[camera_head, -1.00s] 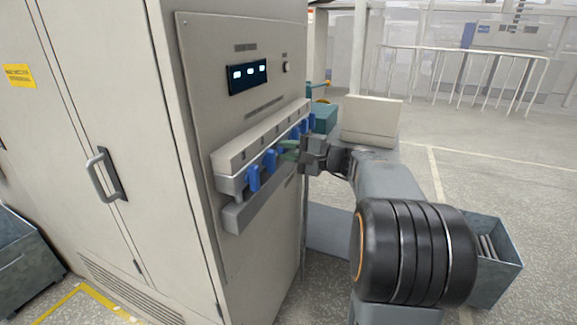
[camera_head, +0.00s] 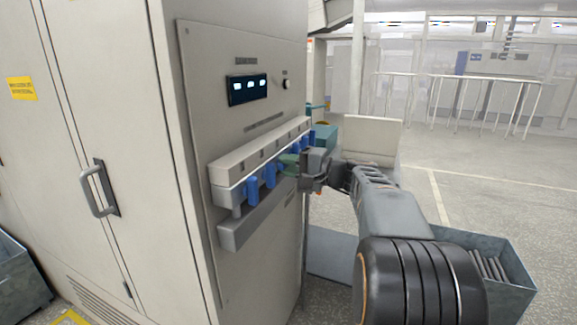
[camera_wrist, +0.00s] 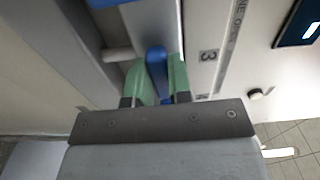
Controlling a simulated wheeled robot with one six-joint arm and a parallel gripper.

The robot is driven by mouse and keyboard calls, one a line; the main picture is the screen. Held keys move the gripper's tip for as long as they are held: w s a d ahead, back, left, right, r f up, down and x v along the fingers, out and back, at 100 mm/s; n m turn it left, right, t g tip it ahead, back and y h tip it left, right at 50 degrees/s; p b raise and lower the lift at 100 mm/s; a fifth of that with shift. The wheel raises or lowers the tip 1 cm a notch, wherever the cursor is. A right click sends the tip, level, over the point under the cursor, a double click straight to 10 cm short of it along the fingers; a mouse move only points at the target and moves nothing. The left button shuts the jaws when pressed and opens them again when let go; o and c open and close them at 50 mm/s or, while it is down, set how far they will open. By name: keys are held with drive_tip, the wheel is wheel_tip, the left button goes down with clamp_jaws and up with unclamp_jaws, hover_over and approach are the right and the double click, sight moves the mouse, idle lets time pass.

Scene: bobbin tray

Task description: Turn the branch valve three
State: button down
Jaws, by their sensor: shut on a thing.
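A row of blue valve handles hangs under a pale manifold strip (camera_head: 235,165) on the cabinet's side panel. The two nearer handles, a first (camera_head: 251,190) and a second (camera_head: 269,175), stand clear of my gripper. My gripper (camera_head: 290,160) has green fingers and reaches the row from the right. In the wrist view my gripper (camera_wrist: 161,85) is shut on a blue valve handle (camera_wrist: 156,60), one finger on each side. A printed "3" shows on the strip beside that handle. The far end of the row is partly hidden by my gripper in the head view.
The grey cabinet (camera_head: 100,130) with a door handle (camera_head: 99,188) fills the left. A display (camera_head: 248,88) sits above the strip. A grey ledge (camera_head: 235,235) runs below the handles. A metal bin (camera_head: 505,270) stands on the floor at right.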

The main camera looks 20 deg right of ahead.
drive_tip(key=c, duration=1)
unclamp_jaws()
drive_tip(key=shift+c, duration=0.2)
drive_tip(key=p+v, duration=0.1)
drive_tip(key=v, duration=1.2)
drive_tip(key=shift+s+d, duration=0.25)
drive_tip(key=shift+s, duration=0.1)
drive_tip(key=s+a+n+g+h+p, duration=0.25)
drive_tip(key=a+g+p, duration=0.45)
drive_tip(key=a+p, duration=0.6)
drive_tip(key=s+a+n+g+h+p, duration=0.2)
drive_tip(key=s+a+n+h+p, duration=0.4)
drive_tip(key=s+h+p, duration=0.3)
drive_tip(key=shift+a+r+n+g+h+p, duration=0.25)
drive_tip(key=shift+n+g+h+p, duration=0.1)
drive_tip(key=shift+n+p, duration=0.2)
